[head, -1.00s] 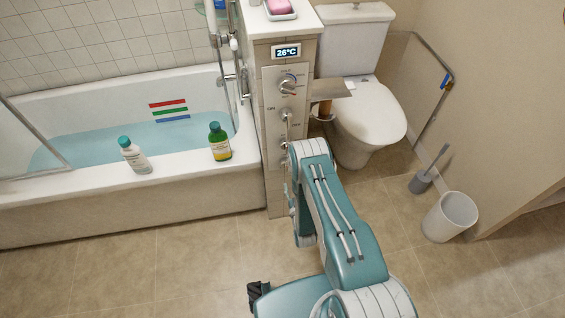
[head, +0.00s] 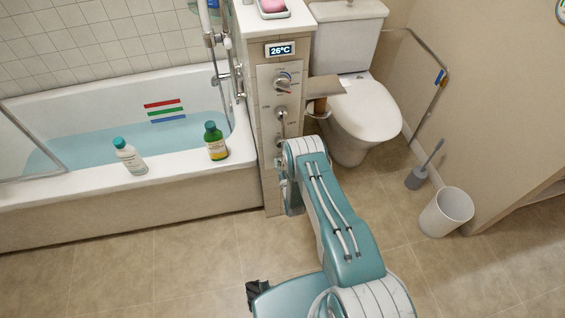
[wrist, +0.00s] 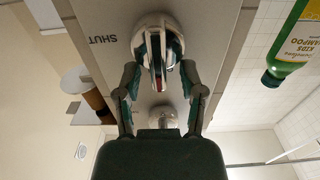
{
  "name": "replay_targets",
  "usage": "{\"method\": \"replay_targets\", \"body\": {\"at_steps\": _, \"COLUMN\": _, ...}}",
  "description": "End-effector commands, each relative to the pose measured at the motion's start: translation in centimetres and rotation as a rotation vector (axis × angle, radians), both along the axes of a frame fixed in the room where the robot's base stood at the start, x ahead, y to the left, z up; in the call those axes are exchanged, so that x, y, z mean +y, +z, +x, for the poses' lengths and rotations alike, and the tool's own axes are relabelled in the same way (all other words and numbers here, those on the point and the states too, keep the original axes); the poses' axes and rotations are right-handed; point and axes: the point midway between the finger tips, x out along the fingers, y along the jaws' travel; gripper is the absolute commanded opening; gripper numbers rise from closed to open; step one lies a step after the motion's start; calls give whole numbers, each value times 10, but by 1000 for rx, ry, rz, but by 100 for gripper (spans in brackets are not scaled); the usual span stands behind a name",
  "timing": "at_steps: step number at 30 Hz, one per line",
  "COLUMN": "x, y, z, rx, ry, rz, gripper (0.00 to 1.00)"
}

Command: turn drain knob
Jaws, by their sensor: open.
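The drain knob (wrist: 160,50), a round shiny metal knob with a raised grip, shows in the wrist view on the wall panel beside the word SHUT. My gripper (wrist: 161,80) is open in front of it, one finger on each side. I cannot tell whether the fingers touch the knob. A second round metal knob (wrist: 162,117) shows on the panel beyond, partly hidden by my gripper. In the head view the control panel (head: 269,98) is on the end of the tiled partition. My arm hides its lower part, the drain knob and my gripper there.
A bathtub with water (head: 85,215) is at left, with a white bottle (head: 131,160) and a green-capped shampoo bottle (head: 216,145) on its rim. A toilet (head: 365,108), toilet brush (head: 418,178) and waste bin (head: 447,212) are at right. The floor between is clear.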

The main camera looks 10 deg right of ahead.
Motion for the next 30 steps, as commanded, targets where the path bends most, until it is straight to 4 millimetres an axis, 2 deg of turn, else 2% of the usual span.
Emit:
{"method": "replay_targets", "body": {"at_steps": 1, "x": 0, "y": 0, "z": 0, "rx": 0, "ry": 0, "rz": 0, "gripper": 42}}
{"method": "replay_targets", "body": {"at_steps": 2, "x": 0, "y": 0, "z": 0, "rx": 0, "ry": 0, "rz": 0, "gripper": 29}}
{"method": "replay_targets", "body": {"at_steps": 3, "x": 0, "y": 0, "z": 0, "rx": 0, "ry": 0, "rz": 0, "gripper": 11}}
{"method": "replay_targets", "body": {"at_steps": 4, "x": 0, "y": 0, "z": 0, "rx": 0, "ry": 0, "rz": 0, "gripper": 0}}
{"method": "replay_targets", "body": {"at_steps": 20, "x": 0, "y": -5, "z": -3, "rx": 14, "ry": 1, "rz": 20, "gripper": 0}}
{"method": "replay_targets", "body": {"at_steps": 30, "x": -5, "y": -7, "z": -4, "rx": 17, "ry": -1, "rz": 206, "gripper": 0}}
